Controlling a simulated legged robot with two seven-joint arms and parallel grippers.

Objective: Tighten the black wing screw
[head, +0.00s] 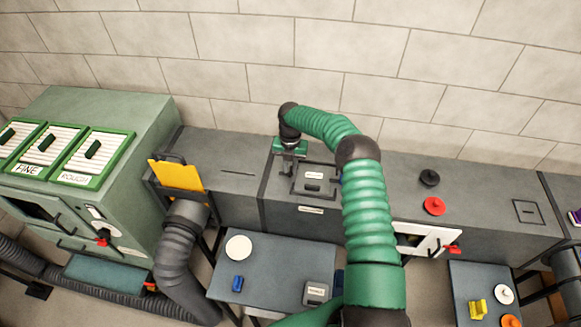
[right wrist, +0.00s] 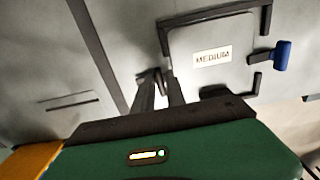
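My right gripper (head: 287,170) reaches down to the left side of a grey hatch (head: 313,181) on the counter. In the right wrist view the hatch is marked MEDIUM, and the dark fingers (right wrist: 158,82) point at its left edge with a narrow gap between them. A small dark piece shows at the fingertips. It may be the black wing screw, but I cannot tell it clearly from the fingers, nor whether they grip it. A blue wing screw (right wrist: 282,56) sticks out at the hatch's right side. My left gripper is not in view.
A black knobbed disc (head: 429,178) and a red one (head: 434,206) lie on the counter at right. A yellow plate (head: 176,175) stands in a slot at left. A green cabinet (head: 140,130) stands beyond it. A low table (head: 268,262) is in front.

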